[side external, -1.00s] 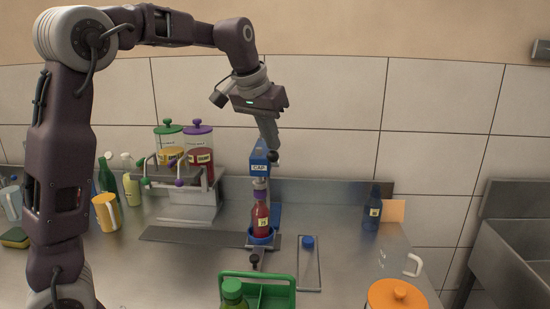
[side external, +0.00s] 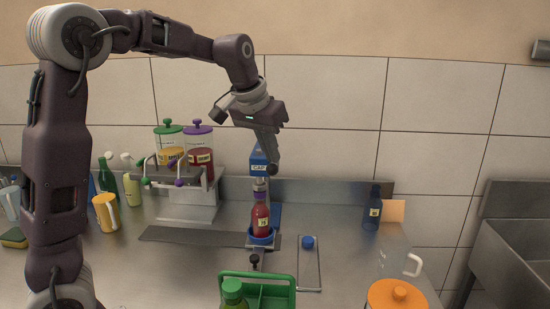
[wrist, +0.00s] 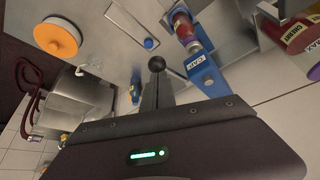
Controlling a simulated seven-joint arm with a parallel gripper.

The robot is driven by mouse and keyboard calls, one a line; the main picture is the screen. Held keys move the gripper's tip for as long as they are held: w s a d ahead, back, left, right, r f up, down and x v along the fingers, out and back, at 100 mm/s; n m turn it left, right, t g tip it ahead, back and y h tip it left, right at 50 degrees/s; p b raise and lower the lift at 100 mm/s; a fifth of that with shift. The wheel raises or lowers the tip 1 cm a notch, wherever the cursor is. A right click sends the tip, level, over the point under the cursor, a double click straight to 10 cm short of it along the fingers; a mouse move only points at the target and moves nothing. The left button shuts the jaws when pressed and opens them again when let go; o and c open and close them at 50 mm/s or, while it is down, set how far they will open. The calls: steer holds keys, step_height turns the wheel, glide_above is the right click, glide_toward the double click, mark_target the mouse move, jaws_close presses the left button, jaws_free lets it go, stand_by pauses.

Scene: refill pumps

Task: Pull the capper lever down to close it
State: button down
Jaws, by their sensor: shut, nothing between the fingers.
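The capper has a blue head (side external: 258,166) labelled CAP, also in the wrist view (wrist: 207,77). Under it a red bottle (side external: 260,218) with a purple top stands upright in a blue ring holder (side external: 261,238). The black ball knob (side external: 272,169) of the lever is beside the head, on its right. My gripper (side external: 271,157) is shut, its fingertips pointing down right at the knob from above. In the wrist view the knob (wrist: 156,63) shows just past the fingertips (wrist: 155,76).
A green carrier (side external: 279,281) and an orange-lidded container (side external: 398,296) stand in front. A dark blue bottle (side external: 372,210) is at the right. Pump dispensers (side external: 184,180) stand left of the capper. A rail with a blue piece (side external: 308,242) lies on the counter beside the capper.

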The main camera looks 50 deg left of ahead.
mark_target(273, 166)
steer(key=shift+s+f, duration=0.1)
steer(key=shift+f, duration=0.35)
steer(key=shift+d+f, duration=0.15)
steer(key=shift+f, duration=0.75)
